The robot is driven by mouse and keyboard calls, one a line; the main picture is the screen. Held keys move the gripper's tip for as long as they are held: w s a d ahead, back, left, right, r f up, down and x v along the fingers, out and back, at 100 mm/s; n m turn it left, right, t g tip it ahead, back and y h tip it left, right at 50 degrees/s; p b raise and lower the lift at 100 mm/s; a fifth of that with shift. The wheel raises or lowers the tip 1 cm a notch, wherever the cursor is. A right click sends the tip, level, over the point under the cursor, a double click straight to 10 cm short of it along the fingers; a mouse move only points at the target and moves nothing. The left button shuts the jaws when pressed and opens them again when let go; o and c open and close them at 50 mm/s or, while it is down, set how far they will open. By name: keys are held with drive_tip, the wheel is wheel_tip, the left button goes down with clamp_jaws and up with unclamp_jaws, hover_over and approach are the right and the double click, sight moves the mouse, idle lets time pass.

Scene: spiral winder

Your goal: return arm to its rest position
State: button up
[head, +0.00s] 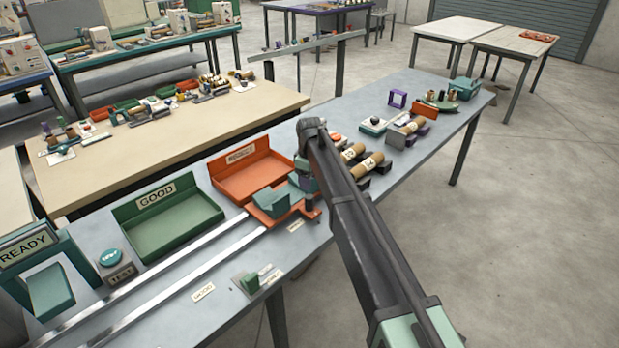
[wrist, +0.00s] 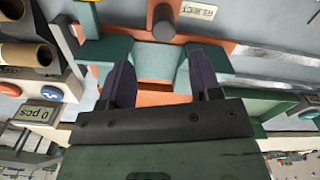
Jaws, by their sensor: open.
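My arm reaches in from the lower right in the head view, its far end over the right end of the rails. My gripper (wrist: 163,85) shows in the wrist view with two dark fingers spread apart. A teal cradle-like block (wrist: 155,60) on an orange part lies beyond and between the fingertips; I cannot tell whether they touch it. No loose piece is visible between the fingers. In the head view the teal cradle (head: 272,202) sits on an orange carriage (head: 310,214); the fingers are not clearly visible there.
An orange reject tray (head: 228,186) and a green GOOD tray (head: 140,238) stand behind the rails (head: 165,278); both look empty. Brown tubes (head: 368,164) lie on dark holders right of the arm. A small green block (head: 249,284) sits at the front edge. Floor at right is clear.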

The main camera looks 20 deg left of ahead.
idle(0.4)
drive_tip(key=shift+s+d+m, duration=0.1)
drive_tip(key=shift+s+m, duration=0.1)
drive_tip(key=shift+m, duration=0.5)
drive_tip(key=s+d+m, duration=0.5)
drive_tip(key=s+d, duration=0.5)
drive_tip(key=d, duration=0.3)
drive_tip(key=s+d+m, duration=0.4)
drive_tip(key=s+d, duration=0.6)
drive_tip(key=d, duration=0.4)
drive_tip(key=s+d+m, duration=0.5)
drive_tip(key=s+d, duration=0.5)
drive_tip(key=d, duration=0.4)
drive_tip(key=shift+m, duration=0.3)
